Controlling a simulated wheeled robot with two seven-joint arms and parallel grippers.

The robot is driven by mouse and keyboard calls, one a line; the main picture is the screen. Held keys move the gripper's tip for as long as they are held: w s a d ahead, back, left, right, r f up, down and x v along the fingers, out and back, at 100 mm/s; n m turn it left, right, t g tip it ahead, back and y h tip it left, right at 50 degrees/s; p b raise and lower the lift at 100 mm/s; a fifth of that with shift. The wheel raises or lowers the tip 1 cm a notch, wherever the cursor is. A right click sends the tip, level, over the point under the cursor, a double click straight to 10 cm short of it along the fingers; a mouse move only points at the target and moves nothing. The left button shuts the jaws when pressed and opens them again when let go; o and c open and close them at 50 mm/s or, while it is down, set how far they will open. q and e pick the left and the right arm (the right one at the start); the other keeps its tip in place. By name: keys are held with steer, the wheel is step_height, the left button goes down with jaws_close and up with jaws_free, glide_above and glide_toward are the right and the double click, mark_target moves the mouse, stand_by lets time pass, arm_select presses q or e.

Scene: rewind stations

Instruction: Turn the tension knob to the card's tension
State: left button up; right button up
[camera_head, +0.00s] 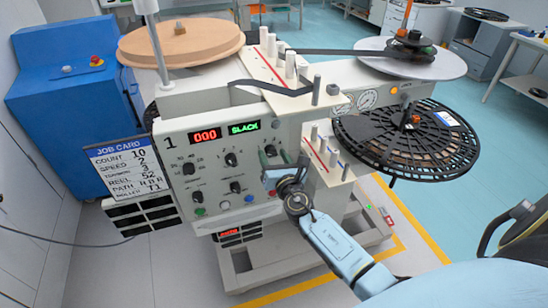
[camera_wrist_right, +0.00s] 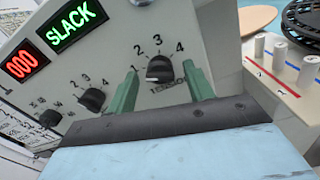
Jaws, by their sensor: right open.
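The machine's control panel (camera_head: 165,138) has several black knobs. In the right wrist view, a black knob (camera_wrist_right: 159,68) with a scale from 1 to 4 sits between the green fingers of my open right gripper (camera_wrist_right: 163,88), with gaps on both sides. Its label is too small to read. In the head view my right gripper (camera_head: 271,162) is at the panel's upper right and partly hides this knob. The job card (camera_head: 124,167) hangs left of the panel; its tension line is small and seems to read 3. My left gripper is not in view.
A red 000 display (camera_head: 205,135) and a green SLACK display (camera_head: 244,128) sit above the knobs. Another knob (camera_wrist_right: 92,100) is left of the fingers. Guide rollers (camera_wrist_right: 281,50) and a black reel (camera_head: 400,137) stand to the right. A blue cabinet (camera_head: 65,110) is behind left.

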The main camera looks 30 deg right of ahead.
steer(key=c, duration=0.9)
steer(key=shift+c, duration=0.2)
steer(key=shift+f+m, duration=0.1)
steer(key=shift+m, duration=0.3)
steer(key=m+b, duration=0.2)
steer(key=m, duration=0.1)
steer(key=shift+m, duration=0.3)
steer(key=m+b, duration=0.1)
steer(key=m, duration=0.3)
steer(key=shift+m+b, duration=0.3)
steer(key=m+b, duration=0.1)
steer(key=m, duration=0.3)
steer(key=shift+m, duration=2.4)
